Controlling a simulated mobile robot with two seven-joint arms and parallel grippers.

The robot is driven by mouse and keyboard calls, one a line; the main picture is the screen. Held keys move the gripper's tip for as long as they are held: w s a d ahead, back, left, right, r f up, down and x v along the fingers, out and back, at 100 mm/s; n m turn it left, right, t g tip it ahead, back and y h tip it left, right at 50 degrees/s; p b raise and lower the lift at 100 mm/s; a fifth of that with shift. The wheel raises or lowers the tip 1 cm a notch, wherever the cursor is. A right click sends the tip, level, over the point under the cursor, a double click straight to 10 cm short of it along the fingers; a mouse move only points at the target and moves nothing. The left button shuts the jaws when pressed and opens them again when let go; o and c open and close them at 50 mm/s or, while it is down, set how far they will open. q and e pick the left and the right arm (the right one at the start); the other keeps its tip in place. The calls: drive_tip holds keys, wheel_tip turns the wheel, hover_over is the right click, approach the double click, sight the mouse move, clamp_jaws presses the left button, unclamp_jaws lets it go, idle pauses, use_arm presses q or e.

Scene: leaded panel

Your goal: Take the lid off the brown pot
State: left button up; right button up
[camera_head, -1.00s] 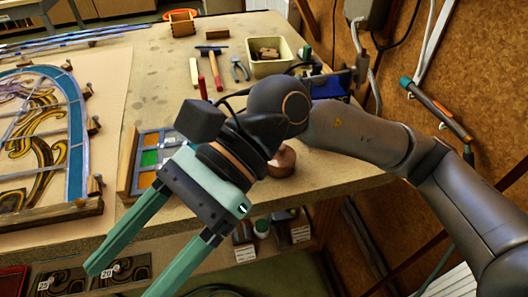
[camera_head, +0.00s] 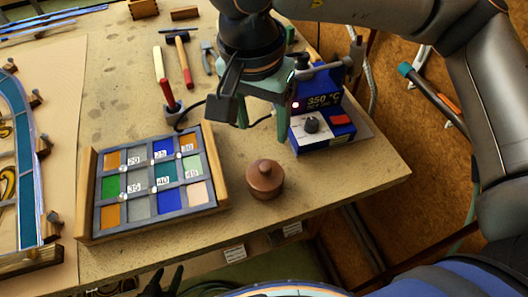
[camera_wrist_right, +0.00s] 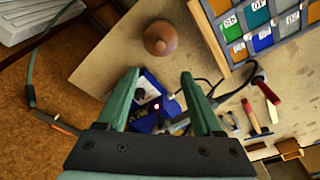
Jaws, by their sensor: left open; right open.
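The brown pot (camera_head: 265,180) is small and round and stands upright near the table's front edge. Its lid (camera_head: 265,168), with a small knob, sits on top. The pot also shows at the top of the right wrist view (camera_wrist_right: 160,38). My right gripper (camera_head: 262,118) has green fingers pointing down, spread apart with nothing held between them. It is behind the pot, apart from it, beside the blue soldering station. In the right wrist view the open fingers (camera_wrist_right: 159,78) frame part of that station. I do not see my left gripper.
The blue soldering station (camera_head: 320,122) stands behind and right of the pot. A sample tray (camera_head: 226,172) of coloured glass lies left of it. Bare tabletop (camera_head: 310,185) is clear right of the pot.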

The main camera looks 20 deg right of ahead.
hover_over(265, 166)
drive_tip(key=f, duration=0.6)
drive_tip(key=shift+s+a+f+p, duration=0.15)
drive_tip(key=shift+s+p, duration=0.2)
wheel_tip(265, 166, down, 5)
drive_tip(key=shift+w+r+p, duration=0.1)
drive_tip(key=shift+w+p, duration=0.05)
drive_tip(key=shift+p, duration=0.45)
drive_tip(key=shift+w+f, duration=0.1)
drive_tip(key=shift+f, duration=0.45)
use_arm(q)
drive_tip(key=shift+s+r, duration=0.3)
drive_tip(key=shift+r, duration=0.6)
use_arm(e)
clamp_jaws()
